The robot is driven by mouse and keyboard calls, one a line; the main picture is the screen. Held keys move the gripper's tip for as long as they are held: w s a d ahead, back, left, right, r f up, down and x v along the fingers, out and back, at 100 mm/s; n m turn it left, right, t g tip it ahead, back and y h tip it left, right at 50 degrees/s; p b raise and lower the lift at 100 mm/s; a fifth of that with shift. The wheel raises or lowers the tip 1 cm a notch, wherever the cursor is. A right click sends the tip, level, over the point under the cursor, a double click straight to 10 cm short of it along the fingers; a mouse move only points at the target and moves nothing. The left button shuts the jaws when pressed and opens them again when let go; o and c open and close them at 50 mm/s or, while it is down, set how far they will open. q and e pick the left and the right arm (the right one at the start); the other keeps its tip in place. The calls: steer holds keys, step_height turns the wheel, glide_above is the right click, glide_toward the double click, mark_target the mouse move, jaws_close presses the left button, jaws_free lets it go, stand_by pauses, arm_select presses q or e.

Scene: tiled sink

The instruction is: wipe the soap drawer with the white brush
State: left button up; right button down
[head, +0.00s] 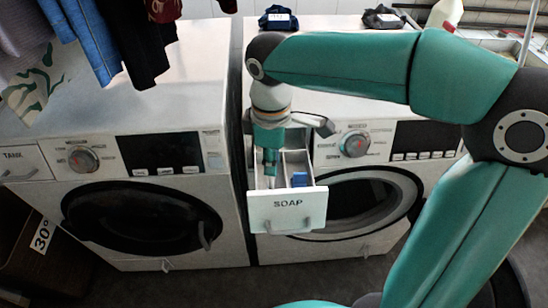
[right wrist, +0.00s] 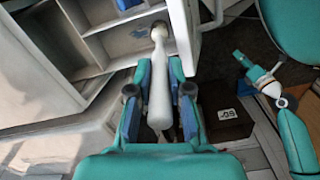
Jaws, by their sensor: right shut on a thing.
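The soap drawer (head: 287,212), with a white front marked SOAP, is pulled out of the right-hand washing machine and has several compartments. My right gripper (head: 269,158) points down into its left part. In the right wrist view, my right gripper (right wrist: 160,108) is shut on the handle of the white brush (right wrist: 158,80). The brush's far end reaches into the drawer (right wrist: 184,25), close to the inside of the front.
A blue piece (head: 300,179) sits in the drawer's right compartment. The right machine's round door (head: 365,200) is below it. Clothes (head: 110,35) hang at upper left. A brown box (right wrist: 228,117) stands on the floor. Dark items and a bottle (head: 445,14) are at the back.

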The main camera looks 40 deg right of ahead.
steer(key=shift+f, duration=0.15)
steer(key=shift+w+d+p, duration=2)
steer(key=shift+w+p, duration=0.2)
steer(key=shift+w, duration=0.9)
steer(key=shift+s+a+f+b, duration=0.1)
steer(key=shift+s+a+b, duration=0.5)
steer(key=shift+s, duration=0.45)
steer(key=shift+s+a+r+b, duration=0.1)
steer(key=shift+s+a+b, duration=0.25)
steer(key=shift+s+a, duration=0.6)
steer(key=shift+s+a+f+b, duration=0.1)
steer(key=shift+s+a+b, duration=0.4)
steer(key=shift+s, duration=0.7)
